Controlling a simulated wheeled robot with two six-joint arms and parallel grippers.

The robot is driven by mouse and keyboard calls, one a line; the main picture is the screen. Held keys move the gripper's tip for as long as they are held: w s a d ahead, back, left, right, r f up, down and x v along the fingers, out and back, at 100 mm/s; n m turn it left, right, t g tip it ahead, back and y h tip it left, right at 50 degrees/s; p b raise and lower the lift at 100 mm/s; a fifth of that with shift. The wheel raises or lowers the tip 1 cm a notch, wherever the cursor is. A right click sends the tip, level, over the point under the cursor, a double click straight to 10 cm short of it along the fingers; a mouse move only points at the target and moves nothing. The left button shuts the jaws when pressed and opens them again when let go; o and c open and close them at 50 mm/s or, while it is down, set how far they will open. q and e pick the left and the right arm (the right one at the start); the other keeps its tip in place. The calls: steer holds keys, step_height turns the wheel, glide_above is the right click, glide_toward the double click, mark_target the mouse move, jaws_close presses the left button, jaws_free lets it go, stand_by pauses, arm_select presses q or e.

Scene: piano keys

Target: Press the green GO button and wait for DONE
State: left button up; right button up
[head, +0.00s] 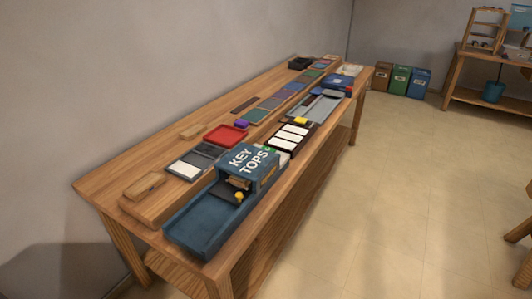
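A blue box-shaped machine marked KEY TOPS (268,172) stands near the front end of the long wooden table. A small green spot (267,149) shows at the right edge of its top; it may be the GO button, but no lettering on it is readable. A dark blue open tray (200,222) extends from the machine towards the near end of the table. A small yellow piece (239,196) sits at the machine's opening. No DONE sign is readable. Neither of my grippers is in view.
Behind the machine lie a dark rack with white key tops (291,137), a red tray (226,135) and a grey tray (318,108). A wooden block (144,186) lies at the near left. Several bins (401,79) stand far back.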

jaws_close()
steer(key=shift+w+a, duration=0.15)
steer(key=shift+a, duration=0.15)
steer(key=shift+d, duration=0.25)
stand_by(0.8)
